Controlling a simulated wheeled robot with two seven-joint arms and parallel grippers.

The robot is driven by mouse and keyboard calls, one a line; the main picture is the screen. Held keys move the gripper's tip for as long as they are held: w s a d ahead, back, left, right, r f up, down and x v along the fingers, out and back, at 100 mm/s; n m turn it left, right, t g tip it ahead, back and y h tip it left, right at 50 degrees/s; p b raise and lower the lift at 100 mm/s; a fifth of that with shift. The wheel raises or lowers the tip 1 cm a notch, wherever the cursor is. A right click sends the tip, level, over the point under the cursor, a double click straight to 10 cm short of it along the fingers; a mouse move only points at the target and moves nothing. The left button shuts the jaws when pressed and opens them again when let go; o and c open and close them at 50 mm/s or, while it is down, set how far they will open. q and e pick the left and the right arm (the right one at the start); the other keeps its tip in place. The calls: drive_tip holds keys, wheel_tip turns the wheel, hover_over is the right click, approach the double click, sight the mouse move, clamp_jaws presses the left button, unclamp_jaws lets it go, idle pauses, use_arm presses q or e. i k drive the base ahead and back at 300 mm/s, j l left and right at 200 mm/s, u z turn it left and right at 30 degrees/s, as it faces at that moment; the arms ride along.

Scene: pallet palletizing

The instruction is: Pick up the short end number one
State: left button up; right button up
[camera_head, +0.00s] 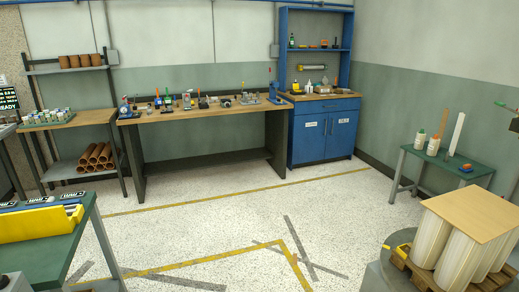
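No part in view carries a readable label as short end number one, so I cannot tell which thing it is. At the lower right, a light wooden board (478,211) lies flat on top of several upright cream cylinders (434,240). These stand on a small wooden pallet (420,273) on a grey round stand (400,240). Neither of my grippers shows in this view.
A workbench (200,115) with small tools and a blue cabinet (323,134) stand along the back wall. A shelf rack (75,121) holds brown tubes. A small green table (448,164) with bottles stands at the right. The floor between (220,215) is open, with yellow lines.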

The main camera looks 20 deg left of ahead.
sight(26, 121)
drive_tip(key=i+j+u, duration=0.2)
drive_tip(key=i+u, duration=0.55)
drive_tip(key=i, duration=0.15)
drive_tip(key=i+l+u, duration=0.1)
drive_tip(key=i+u, duration=0.3)
drive_tip(key=i, duration=1.95)
drive_tip(key=i+u, duration=0.15)
drive_tip(key=i, duration=0.45)
drive_tip(key=i+u, duration=0.15)
drive_tip(key=i, duration=0.45)
drive_tip(key=i+l+u, duration=0.15)
drive_tip(key=i, duration=0.45)
drive_tip(key=i+j+u, duration=0.2)
drive_tip(key=i+u, duration=0.2)
drive_tip(key=i+j+u, duration=0.1)
drive_tip(key=i+u, duration=0.75)
drive_tip(key=i+l+u, duration=0.2)
drive_tip(key=u, duration=0.25)
drive_tip(key=i+z, duration=0.15)
drive_tip(key=i, duration=0.3)
drive_tip(key=i+j+z, duration=0.15)
drive_tip(key=i, duration=0.3)
drive_tip(key=i+j+z, duration=0.15)
drive_tip(key=i, duration=0.35)
drive_tip(key=i+j+z, duration=0.15)
drive_tip(key=i+j, duration=0.15)
drive_tip(key=i+l, duration=0.05)
drive_tip(key=i, duration=0.05)
